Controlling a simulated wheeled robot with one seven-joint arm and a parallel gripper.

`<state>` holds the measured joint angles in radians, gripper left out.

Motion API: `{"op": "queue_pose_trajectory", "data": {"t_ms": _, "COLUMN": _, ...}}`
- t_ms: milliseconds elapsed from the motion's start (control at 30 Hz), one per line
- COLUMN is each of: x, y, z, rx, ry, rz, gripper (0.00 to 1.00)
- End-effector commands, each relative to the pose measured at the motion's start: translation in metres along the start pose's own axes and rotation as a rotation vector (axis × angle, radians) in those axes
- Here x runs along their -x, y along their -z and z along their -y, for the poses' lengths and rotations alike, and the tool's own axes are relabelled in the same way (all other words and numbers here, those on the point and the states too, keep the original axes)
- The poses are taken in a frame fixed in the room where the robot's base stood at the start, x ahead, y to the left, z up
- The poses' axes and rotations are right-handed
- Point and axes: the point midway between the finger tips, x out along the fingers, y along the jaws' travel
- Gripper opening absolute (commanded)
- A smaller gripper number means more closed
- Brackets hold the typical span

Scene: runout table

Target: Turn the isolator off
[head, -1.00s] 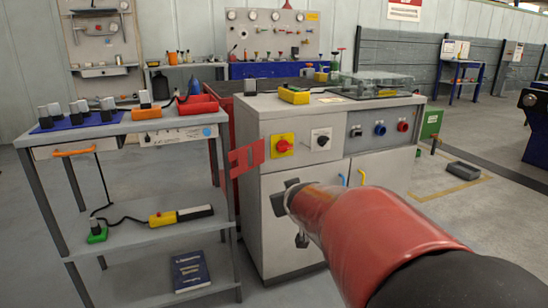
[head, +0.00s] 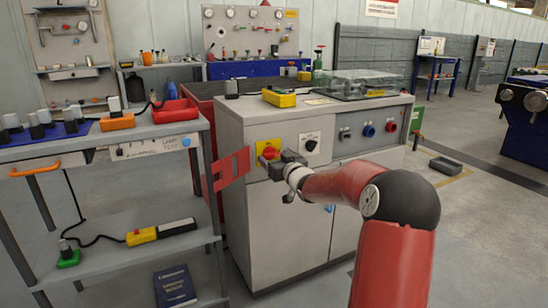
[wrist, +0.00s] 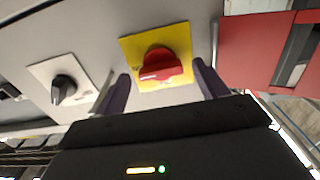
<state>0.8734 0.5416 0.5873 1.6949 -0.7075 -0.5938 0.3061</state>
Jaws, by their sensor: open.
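The isolator is a red rotary knob on a square yellow plate on the front of the grey cabinet. In the head view its yellow plate (head: 262,147) is partly hidden behind my gripper (head: 276,163). In the wrist view the red knob (wrist: 160,64) is in full sight, with a pale mark on its handle; the plate's lettering is too small to read. My gripper (wrist: 160,76) is open. Its two dark fingers stand on either side of the yellow plate, with the knob between them in the picture. No contact with the knob shows.
A black rotary switch on a white plate (head: 311,144) is beside the isolator; it also shows in the wrist view (wrist: 62,88). A red slotted bracket (head: 232,170) juts out on the other side. A grey trolley (head: 110,262) stands left of the cabinet (head: 275,215).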

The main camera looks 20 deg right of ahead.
Motion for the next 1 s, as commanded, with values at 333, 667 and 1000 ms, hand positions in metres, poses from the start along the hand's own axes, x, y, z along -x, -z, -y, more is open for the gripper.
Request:
{"op": "queue_pose_trajectory", "data": {"t_ms": 333, "x": -0.0115, "y": -0.0004, "z": 0.0002, "rx": 0.0, "ry": -0.001, "rz": 0.001, "gripper": 0.72}}
{"op": "queue_pose_trajectory", "data": {"t_ms": 667, "x": -0.0112, "y": -0.0004, "z": 0.0002, "rx": 0.0, "ry": -0.001, "rz": 0.002, "gripper": 0.38}}
{"op": "queue_pose_trajectory", "data": {"t_ms": 1000, "x": -0.0112, "y": -0.0014, "z": 0.0002, "rx": 0.025, "ry": -0.001, "rz": 0.002, "gripper": 0.27}}
